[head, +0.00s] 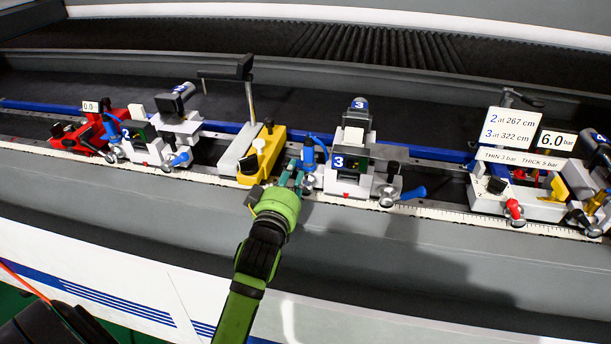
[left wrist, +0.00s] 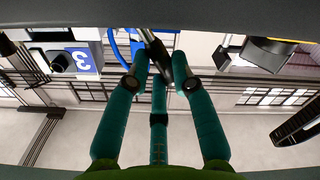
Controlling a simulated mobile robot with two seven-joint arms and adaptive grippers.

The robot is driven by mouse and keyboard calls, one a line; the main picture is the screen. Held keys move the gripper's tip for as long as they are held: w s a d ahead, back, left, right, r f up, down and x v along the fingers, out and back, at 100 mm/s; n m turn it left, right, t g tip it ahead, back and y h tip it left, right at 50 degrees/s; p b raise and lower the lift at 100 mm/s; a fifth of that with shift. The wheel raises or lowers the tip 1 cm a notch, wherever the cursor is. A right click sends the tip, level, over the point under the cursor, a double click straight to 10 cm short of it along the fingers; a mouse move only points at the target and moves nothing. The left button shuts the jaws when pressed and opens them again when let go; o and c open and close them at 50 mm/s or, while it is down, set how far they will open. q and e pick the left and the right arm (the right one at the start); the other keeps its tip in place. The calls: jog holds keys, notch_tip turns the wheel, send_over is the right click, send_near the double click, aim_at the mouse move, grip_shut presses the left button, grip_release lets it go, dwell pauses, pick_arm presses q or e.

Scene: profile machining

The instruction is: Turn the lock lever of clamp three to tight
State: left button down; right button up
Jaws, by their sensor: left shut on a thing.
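Clamp three (head: 352,158) is a grey block with blue "3" labels, standing on the rail at mid picture. My left gripper (head: 290,178), with teal fingers, is at the clamp's lower left side, beside a round metal hub (head: 308,186). In the left wrist view its fingers (left wrist: 160,78) are shut around a dark lever (left wrist: 154,45) with a metal part. The lever's far end is partly hidden by the fingers. The blue "3" label (left wrist: 82,61) shows at upper left there. My right gripper is not in view.
A yellow and grey stop (head: 262,157) with a tall post stands just left of my gripper. Clamp two (head: 150,137) is farther left. A unit with pressure signs (head: 557,140) stands at right. The rail (head: 450,208) between clamp three and that unit is mostly free.

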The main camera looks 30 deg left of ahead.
pick_arm(q)
jog(key=n, duration=0.1)
jog(key=a+n, duration=0.1)
jog(key=shift+s+a+f+n+p, duration=0.2)
jog(key=shift+f+n+p, duration=0.1)
jog(key=shift+n, duration=0.1)
jog(key=shift+a+f+n, duration=0.15)
jog(key=shift+f+n, duration=0.05)
jog(key=shift+n, duration=0.3)
jog(key=shift+s+a+f+n+p, duration=0.1)
jog(key=shift+a+f+n+p, duration=0.2)
jog(key=shift+n, duration=0.3)
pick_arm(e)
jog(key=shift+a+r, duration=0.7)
pick_arm(q)
jog(key=c, duration=1)
grip_release()
jog(key=shift+f, duration=0.1)
jog(key=shift+c, duration=0.2)
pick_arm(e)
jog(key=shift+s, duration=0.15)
pick_arm(q)
notch_tip(320, 180, up, 10)
